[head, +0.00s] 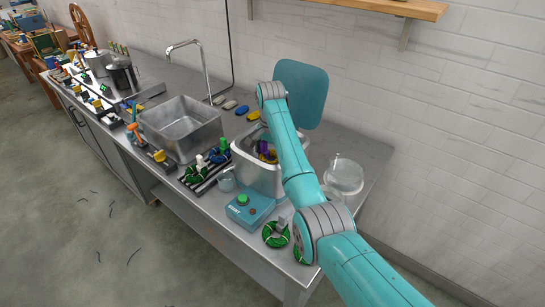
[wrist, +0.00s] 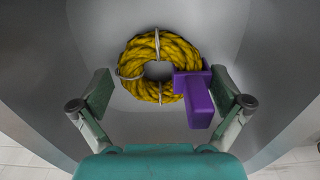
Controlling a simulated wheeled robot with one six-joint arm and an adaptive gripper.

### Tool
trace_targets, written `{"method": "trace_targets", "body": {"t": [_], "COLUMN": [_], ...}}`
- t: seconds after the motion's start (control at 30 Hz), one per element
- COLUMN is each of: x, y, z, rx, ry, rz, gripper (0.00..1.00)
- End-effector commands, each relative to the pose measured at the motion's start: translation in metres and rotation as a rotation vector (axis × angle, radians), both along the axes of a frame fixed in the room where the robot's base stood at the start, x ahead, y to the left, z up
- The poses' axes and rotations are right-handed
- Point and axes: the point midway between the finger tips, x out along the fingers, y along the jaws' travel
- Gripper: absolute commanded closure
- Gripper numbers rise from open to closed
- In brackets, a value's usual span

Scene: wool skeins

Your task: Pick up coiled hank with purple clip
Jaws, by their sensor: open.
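The coiled hank (wrist: 140,51) is a yellow twisted ring with thin metal bands. Its purple clip (wrist: 199,100) sits on its right side in the wrist view. The hank lies inside a grey metal tub, and my gripper (wrist: 161,98) is open above it, with the clip close to the right finger. I cannot tell whether they touch. In the head view the purple clip (head: 263,147) and a bit of yellow show inside the square metal tub (head: 258,177). My arm hides part of the tub, and my gripper is hard to make out there.
A teal box with a green button (head: 250,208) and green coils (head: 276,233) stand in front of the tub. A clear glass vessel (head: 344,177) stands to its right. A metal sink (head: 180,127) lies to the left. A teal panel (head: 303,96) rises behind.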

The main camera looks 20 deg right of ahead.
Motion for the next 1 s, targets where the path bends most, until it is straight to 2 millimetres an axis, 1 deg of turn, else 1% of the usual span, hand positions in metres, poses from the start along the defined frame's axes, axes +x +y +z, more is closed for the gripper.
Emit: {"method": "trace_targets", "body": {"t": [0.1, 0.17, 0.2, 0.23, 0.27, 0.33, 0.37, 0.57, 0.67, 0.77, 1.0], "x": [0.0, 0.0, 0.0, 0.0, 0.0, 0.0, 0.0, 0.0, 0.001, 0.001, 0.001], "y": [0.0, -0.001, -0.001, -0.001, -0.001, -0.001, -0.001, -0.001, -0.001, -0.001, -0.002], "z": [0.0, 0.0, 0.0, 0.0, 0.0, 0.0, 0.0, 0.001, 0.008, 0.023, 0.069], "rx": [0.0, 0.0, 0.0, 0.0, 0.0, -0.001, -0.001, -0.001, 0.0, 0.0, 0.0], "ry": [0.0, 0.0, 0.0, 0.0, 0.0, 0.001, 0.001, 0.001, 0.0, -0.002, -0.001], "rz": [-0.001, -0.001, -0.001, -0.001, -0.001, -0.001, -0.001, -0.001, -0.001, -0.001, -0.002], "gripper": [0.0, 0.15, 0.25, 0.32, 0.38, 0.38, 0.43, 0.43, 0.43, 0.43, 0.43]}}
